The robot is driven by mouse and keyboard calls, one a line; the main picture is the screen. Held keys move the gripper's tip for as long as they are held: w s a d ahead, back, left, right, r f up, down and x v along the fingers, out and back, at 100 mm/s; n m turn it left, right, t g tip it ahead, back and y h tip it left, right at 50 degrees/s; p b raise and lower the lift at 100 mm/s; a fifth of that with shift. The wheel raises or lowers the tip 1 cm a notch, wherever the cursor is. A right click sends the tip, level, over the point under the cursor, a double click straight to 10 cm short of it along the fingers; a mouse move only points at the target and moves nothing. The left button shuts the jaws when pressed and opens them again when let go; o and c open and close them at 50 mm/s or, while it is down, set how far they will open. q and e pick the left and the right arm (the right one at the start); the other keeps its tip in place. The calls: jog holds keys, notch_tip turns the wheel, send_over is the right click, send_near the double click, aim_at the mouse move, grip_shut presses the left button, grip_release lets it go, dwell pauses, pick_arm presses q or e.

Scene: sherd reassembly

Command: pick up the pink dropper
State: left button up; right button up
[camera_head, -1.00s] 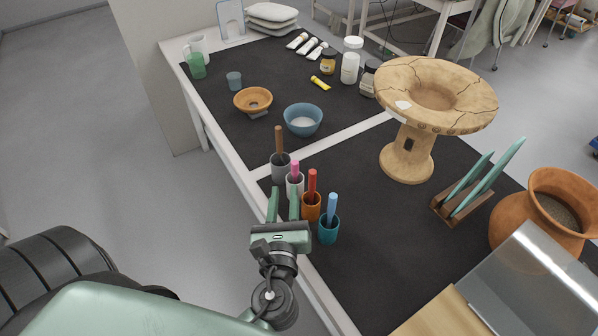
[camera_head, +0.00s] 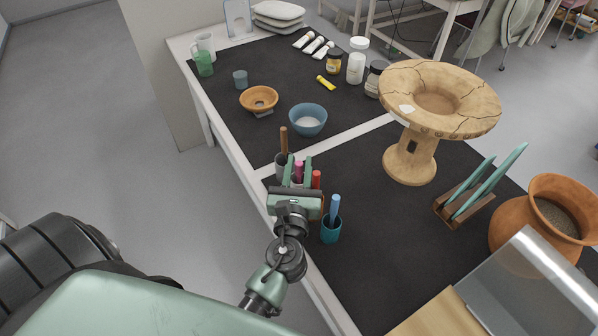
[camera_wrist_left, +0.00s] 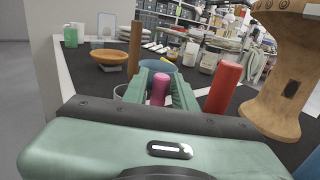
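The pink dropper (camera_head: 298,168) stands upright in a white cup, largely hidden behind my left gripper in the head view. In the left wrist view the pink dropper (camera_wrist_left: 160,89) shows between the two green fingers. My left gripper (camera_head: 298,164) is at the cup row with its fingers apart, one on each side of the dropper. The fingers also show in the left wrist view (camera_wrist_left: 161,80). I cannot tell whether either finger touches it. My right gripper is not in view.
A brown stick (camera_head: 284,140) in a grey cup stands behind, a red one (camera_head: 316,179) close at the right, and a blue one (camera_head: 335,207) in a teal cup (camera_head: 331,230) nearer. A blue bowl (camera_head: 308,120) and a cracked pedestal vessel (camera_head: 411,165) stand farther off.

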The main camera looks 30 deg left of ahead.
pick_arm(q)
grip_shut()
jog(key=shift+r, duration=0.1)
jog(key=shift+r+p, duration=0.35)
jog(key=shift+r, duration=0.15)
notch_tip(320, 180, up, 19)
jog(key=p, duration=0.8)
jog(key=shift+d, duration=0.1)
